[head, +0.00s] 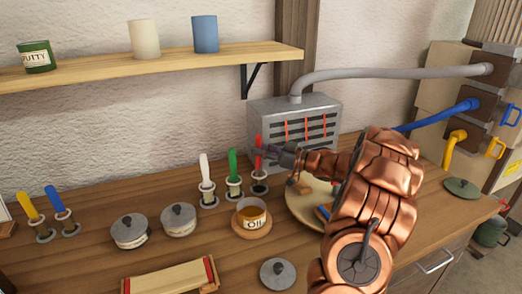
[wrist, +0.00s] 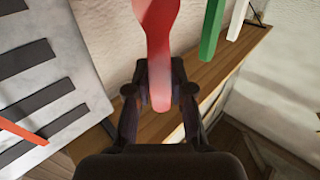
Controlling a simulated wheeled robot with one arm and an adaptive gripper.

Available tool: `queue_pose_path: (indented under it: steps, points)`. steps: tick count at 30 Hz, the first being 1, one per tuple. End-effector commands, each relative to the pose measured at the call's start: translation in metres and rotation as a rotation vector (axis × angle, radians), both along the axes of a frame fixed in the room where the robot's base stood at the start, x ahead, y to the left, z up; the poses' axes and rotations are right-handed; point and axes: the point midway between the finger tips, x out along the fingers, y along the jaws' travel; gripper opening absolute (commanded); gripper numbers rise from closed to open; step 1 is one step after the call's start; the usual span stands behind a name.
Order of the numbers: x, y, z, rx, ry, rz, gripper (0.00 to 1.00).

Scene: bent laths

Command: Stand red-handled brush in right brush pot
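The red-handled brush (head: 259,152) is upright at the right end of a row of three brushes. Its lower end is at the right brush pot (head: 259,187); I cannot tell how deep it sits or if it rests on the bottom. My gripper (head: 270,153) comes from the right at the handle. In the wrist view the red handle (wrist: 160,45) lies between my fingers (wrist: 160,82), which look closed on both sides of it. The pot is hidden in the wrist view.
Left of it stand a green-handled brush (head: 233,163) and a white-handled brush (head: 205,170) in pots. An oil cup (head: 251,218) is in front. A grey vented box (head: 300,120) is close behind. Lidded tins (head: 130,231) stand left.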

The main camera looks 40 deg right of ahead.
Motion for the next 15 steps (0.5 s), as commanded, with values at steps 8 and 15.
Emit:
queue_pose_path:
  steps: [8, 15]
  points:
    - [0.0, 0.0, 0.0001, 0.0, 0.0, 0.0, 0.5]
    - [0.0, 0.0, 0.0001, 0.0, 0.0, 0.0, 0.5]
